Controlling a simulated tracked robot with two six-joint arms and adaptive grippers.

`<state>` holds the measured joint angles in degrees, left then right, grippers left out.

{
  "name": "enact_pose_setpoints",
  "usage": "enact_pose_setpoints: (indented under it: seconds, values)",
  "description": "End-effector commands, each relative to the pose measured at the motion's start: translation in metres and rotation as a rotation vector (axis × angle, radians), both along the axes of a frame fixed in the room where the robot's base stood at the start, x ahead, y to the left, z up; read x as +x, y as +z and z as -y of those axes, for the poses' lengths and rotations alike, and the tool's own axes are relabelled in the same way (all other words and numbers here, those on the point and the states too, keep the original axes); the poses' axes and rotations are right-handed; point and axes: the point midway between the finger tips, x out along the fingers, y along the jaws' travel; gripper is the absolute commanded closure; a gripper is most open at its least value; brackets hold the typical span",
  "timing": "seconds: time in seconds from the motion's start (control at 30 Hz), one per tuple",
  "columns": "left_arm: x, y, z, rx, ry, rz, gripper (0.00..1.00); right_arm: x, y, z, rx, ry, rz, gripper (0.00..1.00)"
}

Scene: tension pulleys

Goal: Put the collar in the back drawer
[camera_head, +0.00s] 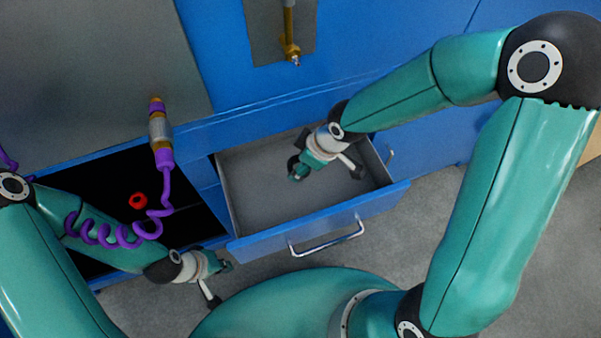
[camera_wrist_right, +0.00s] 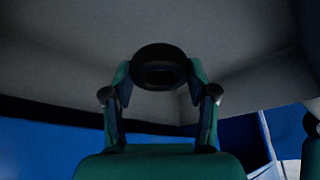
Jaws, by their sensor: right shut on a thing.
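My right gripper (camera_head: 297,172) reaches down into the open drawer (camera_head: 250,213). In the right wrist view the right gripper (camera_wrist_right: 160,82) is shut on a dark ring-shaped part, which looks like the collar (camera_wrist_right: 160,54), held between its two fingertips. In the head view the collar is small and hard to tell from the dark fingers. Whether it touches the drawer floor I cannot tell. My left gripper (camera_head: 224,265) is at the lower left, in front of the cabinet and away from the collar; its fingers are too small to read.
The drawer has a metal handle (camera_head: 327,237) at its front. A dark open compartment (camera_head: 95,180) to its left holds a red ring (camera_head: 138,201). A purple coiled hose (camera_head: 110,240) hangs across that compartment near my left arm. A brass fitting (camera_head: 290,45) is on the blue cabinet above.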

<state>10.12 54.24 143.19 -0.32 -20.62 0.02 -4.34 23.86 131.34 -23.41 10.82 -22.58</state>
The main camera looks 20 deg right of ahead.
Motion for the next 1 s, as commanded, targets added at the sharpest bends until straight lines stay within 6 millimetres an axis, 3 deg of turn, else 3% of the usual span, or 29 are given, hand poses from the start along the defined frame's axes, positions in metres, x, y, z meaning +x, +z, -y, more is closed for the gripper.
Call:
enact_pose_setpoints:
  seconds: [0.33, 0.77, 0.8, 0.93, 1.0]
  values:
    - [0.0, -0.032, 0.0, 0.0, 0.0, 0.0, 1.0, 0.001, -0.049, -0.003, 0.0, 0.007, 0.0, 0.77]
    - [0.0, -0.035, 0.0, 0.0, 0.0, 0.001, 1.0, 0.001, -0.054, -0.003, 0.001, 0.007, 0.0, 0.77]
    - [0.0, -0.034, 0.0, 0.0, 0.0, 0.001, 1.0, 0.001, -0.052, -0.003, 0.001, 0.008, 0.001, 0.38]
    - [0.0, -0.034, 0.0, 0.0, 0.0, 0.001, 1.0, 0.001, -0.052, -0.003, 0.001, 0.008, 0.001, 0.17]
    - [0.0, -0.034, 0.0, 0.0, 0.0, 0.001, 1.0, 0.001, -0.052, -0.003, 0.001, 0.008, 0.001, 0.17]
